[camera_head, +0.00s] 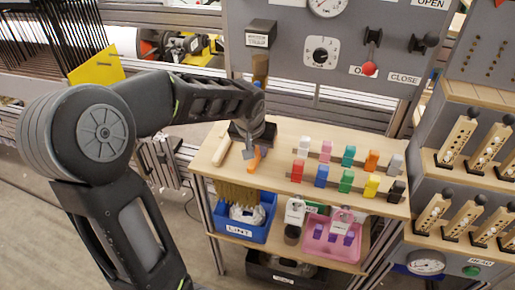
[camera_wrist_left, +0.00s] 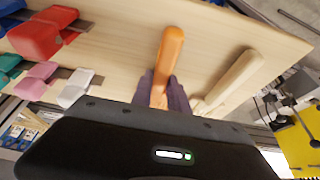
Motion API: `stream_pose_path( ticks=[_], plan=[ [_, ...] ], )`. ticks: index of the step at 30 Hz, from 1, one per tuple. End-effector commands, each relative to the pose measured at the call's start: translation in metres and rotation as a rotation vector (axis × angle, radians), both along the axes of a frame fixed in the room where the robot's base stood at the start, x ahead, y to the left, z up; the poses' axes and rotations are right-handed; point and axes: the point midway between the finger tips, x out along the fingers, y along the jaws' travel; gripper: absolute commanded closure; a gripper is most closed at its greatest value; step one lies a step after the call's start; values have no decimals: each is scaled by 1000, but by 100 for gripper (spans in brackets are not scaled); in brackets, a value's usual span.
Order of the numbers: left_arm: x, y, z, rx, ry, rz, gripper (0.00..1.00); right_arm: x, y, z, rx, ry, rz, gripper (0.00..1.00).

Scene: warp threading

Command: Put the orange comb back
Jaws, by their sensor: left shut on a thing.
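The orange comb (camera_head: 255,159) is at the left end of the wooden tabletop (camera_head: 275,187). In the left wrist view the orange comb (camera_wrist_left: 169,50) shows as a long rounded handle, with its near end between the dark fingers. My left gripper (camera_head: 250,150) is shut on it, close above the tabletop. The fingers (camera_wrist_left: 165,95) hide the gripped part. Whether the comb touches the wood I cannot tell. My right gripper is not in view.
A pale wooden-handled tool (camera_head: 222,151) lies just left of the orange comb, and also in the wrist view (camera_wrist_left: 230,82). Several coloured clips stand in two rows to the right, including a white one (camera_head: 304,146). A blue bin (camera_head: 252,232) and pink bin (camera_head: 345,252) sit below.

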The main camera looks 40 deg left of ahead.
Motion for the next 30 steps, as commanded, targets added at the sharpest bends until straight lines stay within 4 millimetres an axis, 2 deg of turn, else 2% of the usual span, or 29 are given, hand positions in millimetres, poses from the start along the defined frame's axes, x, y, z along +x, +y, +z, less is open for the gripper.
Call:
stream_pose_path(
  ticks=[2,3,11,17,23,30],
  plan=[
    [0,0,0,0,0,0,100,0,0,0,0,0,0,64],
    [0,0,0,0,0,0,77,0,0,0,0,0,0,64],
    [0,0,0,0,0,0,55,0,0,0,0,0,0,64],
    [0,0,0,0,1,0,54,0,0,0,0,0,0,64],
    [0,0,0,0,1,0,37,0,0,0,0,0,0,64],
    [0,0,0,0,1,0,36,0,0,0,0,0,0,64]
  ],
)
